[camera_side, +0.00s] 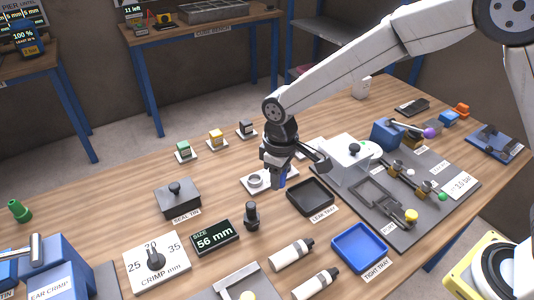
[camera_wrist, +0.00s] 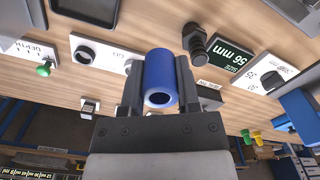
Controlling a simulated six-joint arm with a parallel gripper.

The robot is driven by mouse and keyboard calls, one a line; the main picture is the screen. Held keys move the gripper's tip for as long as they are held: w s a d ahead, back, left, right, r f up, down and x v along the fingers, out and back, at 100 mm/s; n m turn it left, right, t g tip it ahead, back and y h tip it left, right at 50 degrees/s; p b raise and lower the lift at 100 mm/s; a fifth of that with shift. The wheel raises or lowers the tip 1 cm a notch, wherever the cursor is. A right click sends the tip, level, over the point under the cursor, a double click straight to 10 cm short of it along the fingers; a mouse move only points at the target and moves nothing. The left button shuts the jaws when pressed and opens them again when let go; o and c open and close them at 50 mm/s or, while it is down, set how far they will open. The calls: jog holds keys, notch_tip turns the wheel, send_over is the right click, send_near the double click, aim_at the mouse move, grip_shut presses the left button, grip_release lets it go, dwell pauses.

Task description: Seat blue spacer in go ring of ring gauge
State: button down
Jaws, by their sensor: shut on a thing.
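My gripper (camera_side: 279,180) is shut on the blue spacer (camera_wrist: 160,80), an upright-looking hollow cylinder between the two fingers in the wrist view. In the side view a little of the blue spacer (camera_side: 282,183) shows below the jaws. The ring gauge (camera_side: 262,189) is a white plate on the table below and beside the jaws. One grey ring (camera_side: 255,180) stands on its left part; its right part is hidden by my gripper. In the wrist view the ring gauge (camera_wrist: 100,50) lies behind the spacer, partly covered. The spacer appears above the plate; the exact gap cannot be told.
A black leak tray (camera_side: 311,197) is close on the right, and a dark knobbed post (camera_side: 252,216) stands in front. The size display (camera_side: 215,237), seal tin (camera_side: 178,197) and blue tight tray (camera_side: 360,247) stand around. A clear cover (camera_side: 345,155) is behind right.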

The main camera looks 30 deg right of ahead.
jog(key=s+a+n, duration=0.2)
jog(key=a+n, duration=0.1)
jog(key=a, duration=0.7)
jog(key=shift+s+a+r, duration=0.2)
jog(key=shift+a+r, duration=0.05)
jog(key=shift+a, duration=0.15)
send_over(198, 222)
jog(key=shift+s+d+f, duration=0.1)
jog(key=shift+f, duration=2.2)
jog(key=shift+s+d+f, duration=0.1)
jog(key=shift+f, duration=2.2)
jog(key=shift+w+a+f, duration=0.1)
jog(key=shift+f, duration=0.05)
jog(key=shift+w+a+f, duration=0.1)
jog(key=shift+w+f, duration=0.1)
jog(key=shift+f, duration=1.6)
